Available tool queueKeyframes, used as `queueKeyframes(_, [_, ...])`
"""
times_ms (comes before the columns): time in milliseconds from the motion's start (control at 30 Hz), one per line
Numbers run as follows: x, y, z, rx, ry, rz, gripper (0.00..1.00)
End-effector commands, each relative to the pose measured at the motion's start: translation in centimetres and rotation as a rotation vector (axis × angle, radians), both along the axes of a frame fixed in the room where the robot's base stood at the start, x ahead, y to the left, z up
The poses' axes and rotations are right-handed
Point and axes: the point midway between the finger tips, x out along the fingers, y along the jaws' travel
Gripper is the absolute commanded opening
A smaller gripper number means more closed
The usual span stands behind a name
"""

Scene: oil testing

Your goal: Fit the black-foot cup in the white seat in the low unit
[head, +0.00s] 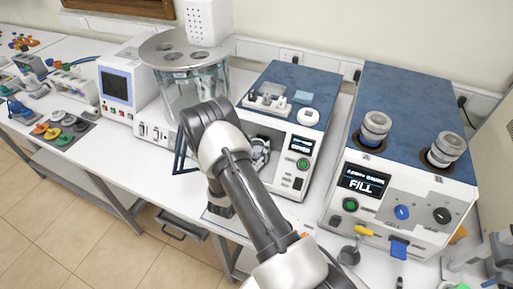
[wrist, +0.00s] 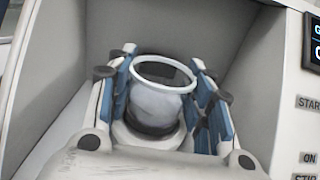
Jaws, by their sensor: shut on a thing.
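The cup (wrist: 155,103) has a clear, greyish bowl, a pale round rim and a dark foot. In the wrist view it stands about upright between the blue-padded fingers of my gripper (wrist: 163,85), which is shut on it. The white seat (wrist: 128,138) shows as a pale ring around the cup's dark foot. I cannot tell whether the foot rests fully down in it. The low unit (head: 287,127) has a blue top and an open front bay. In the head view my gripper (head: 260,152) is inside that bay, mostly hidden by my arm.
The bay's grey side wall (wrist: 245,75) stands close on the right of my gripper. A taller unit with a FILL display (head: 362,184) stands to the right. A glass bath with a round lid (head: 190,48) stands to the left. Small parts (head: 268,98) lie on the low unit's top.

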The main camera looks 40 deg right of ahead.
Motion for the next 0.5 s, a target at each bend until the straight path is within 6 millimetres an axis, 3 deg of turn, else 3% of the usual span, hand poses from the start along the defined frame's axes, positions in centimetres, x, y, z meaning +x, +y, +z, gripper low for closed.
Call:
queueKeyframes(433, [0.02, 0.00, -0.60, -0.001, -0.001, 0.000, 0.21])
queueKeyframes(467, [0.02, 0.00, -0.60, -0.001, -0.001, 0.000, 0.49])
queueKeyframes(500, [0.02, 0.00, -0.60, -0.001, -0.001, 0.000, 0.52])
